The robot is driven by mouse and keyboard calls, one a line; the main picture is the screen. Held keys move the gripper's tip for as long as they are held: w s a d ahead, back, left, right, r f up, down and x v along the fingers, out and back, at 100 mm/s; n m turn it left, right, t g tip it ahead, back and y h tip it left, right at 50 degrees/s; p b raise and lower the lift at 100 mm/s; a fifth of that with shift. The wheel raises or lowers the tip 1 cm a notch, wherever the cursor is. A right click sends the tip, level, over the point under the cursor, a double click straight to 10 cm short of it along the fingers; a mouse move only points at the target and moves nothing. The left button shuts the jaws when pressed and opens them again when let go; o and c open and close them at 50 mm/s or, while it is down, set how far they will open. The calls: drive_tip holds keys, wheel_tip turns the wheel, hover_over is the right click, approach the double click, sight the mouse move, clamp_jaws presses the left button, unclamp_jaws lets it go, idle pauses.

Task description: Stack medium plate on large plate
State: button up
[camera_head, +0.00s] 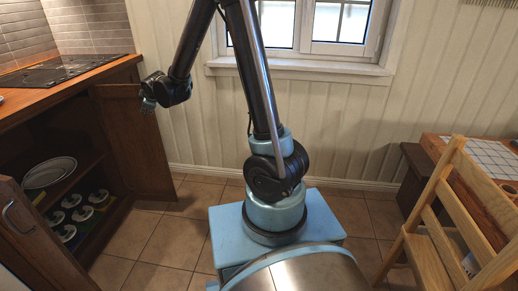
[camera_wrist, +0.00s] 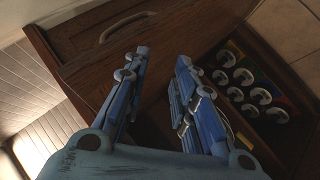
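White plates (camera_head: 50,173) lie on the upper shelf inside the open cabinet at the left of the head view. They look stacked or overlapping, and I cannot tell the medium one from the large one.
The open cabinet door (camera_head: 138,140) stands behind my gripper. Another open door (camera_head: 35,235) is at lower left. The counter with a black cooktop (camera_head: 60,70) is above. A wooden chair (camera_head: 440,225) stands at right.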

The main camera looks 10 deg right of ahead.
drive_tip(key=s+d+r+m+g+h, duration=0.15)
drive_tip(key=s+d+m, duration=0.4)
drive_tip(key=d, duration=0.85)
drive_tip(key=s+d+r+m+g+h, duration=0.1)
drive_tip(key=s+d+r+m+h, duration=0.2)
drive_tip(key=s+d, duration=0.85)
drive_tip(key=s+d+f+m+g, duration=0.2)
drive_tip(key=s+d, duration=0.5)
drive_tip(key=s, duration=0.4)
drive_tip(key=s+d+f+m+g, duration=0.2)
drive_tip(key=s+d+f+m, duration=0.3)
drive_tip(key=s+d, duration=0.3)
drive_tip(key=s, duration=0.3)
drive_tip(key=shift+f+m, duration=0.2)
drive_tip(key=shift+m, duration=0.15)
drive_tip(key=shift+d+g, duration=0.1)
drive_tip(key=shift+g, duration=0.15)
drive_tip(key=shift+w+f, duration=0.2)
drive_tip(key=shift+w, duration=0.2)
drive_tip(key=shift+o, duration=0.4)
drive_tip(key=shift+s, duration=0.15)
